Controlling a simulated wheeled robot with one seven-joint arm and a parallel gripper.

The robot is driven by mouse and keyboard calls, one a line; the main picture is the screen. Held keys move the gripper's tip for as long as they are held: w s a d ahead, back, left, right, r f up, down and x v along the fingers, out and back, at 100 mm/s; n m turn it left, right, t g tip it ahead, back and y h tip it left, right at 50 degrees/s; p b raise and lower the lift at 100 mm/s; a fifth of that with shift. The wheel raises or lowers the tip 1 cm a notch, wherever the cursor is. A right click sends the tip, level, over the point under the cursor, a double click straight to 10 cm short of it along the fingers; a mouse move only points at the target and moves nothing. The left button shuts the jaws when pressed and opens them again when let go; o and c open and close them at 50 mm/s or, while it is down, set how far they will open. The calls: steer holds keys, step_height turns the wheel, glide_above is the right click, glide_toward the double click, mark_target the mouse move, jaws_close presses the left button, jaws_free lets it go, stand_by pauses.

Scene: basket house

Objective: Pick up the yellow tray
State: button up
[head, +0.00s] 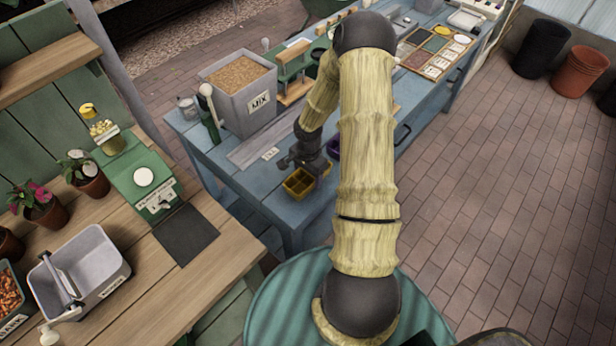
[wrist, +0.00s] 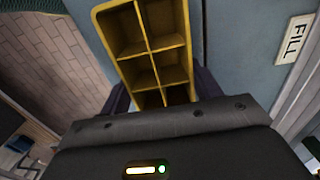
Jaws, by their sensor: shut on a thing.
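The yellow tray (head: 299,183) is small, with several square compartments that look empty. It is at the near edge of the blue table in the head view, below the end of my arm. In the wrist view the yellow tray (wrist: 153,47) runs up from between the fingers, and its lower end is hidden by the gripper body. My gripper (head: 312,168) is shut on the tray, with dark fingers on both sides of it. I cannot tell whether the tray touches the tabletop.
The blue table (head: 222,142) holds a grey MIX bin (head: 240,95) and a FILL label (wrist: 293,39). A dark purple thing (head: 334,146) is partly hidden behind my arm. A wooden bench (head: 150,262) with a grey bin (head: 82,275) stands at left. The brick floor (head: 480,200) at right is clear.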

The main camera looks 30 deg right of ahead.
mark_target(306, 174)
steer(key=shift+a+r, duration=0.1)
step_height(306, 174, up, 10)
steer(key=shift+f, duration=0.25)
steer(key=shift+s+r, duration=0.15)
steer(key=shift+r, duration=0.05)
stand_by(0.5)
steer(key=shift+w+a+f+n, duration=0.15)
steer(key=shift+w+a+n, duration=0.05)
steer(key=shift+a+n, duration=0.1)
steer(key=a+f+n, duration=0.2)
steer(key=a+n, duration=0.2)
steer(key=w+a+f+n, duration=0.1)
steer(key=a+f+n, duration=0.1)
steer(key=a+n, duration=0.2)
steer(key=w+a+f+n, duration=0.1)
steer(key=a+f+n, duration=0.1)
steer(key=a+n, duration=0.2)
steer(key=shift+w+a+f+n, duration=0.1)
steer(key=shift+a+n, duration=0.3)
steer(key=shift+n, duration=0.3)
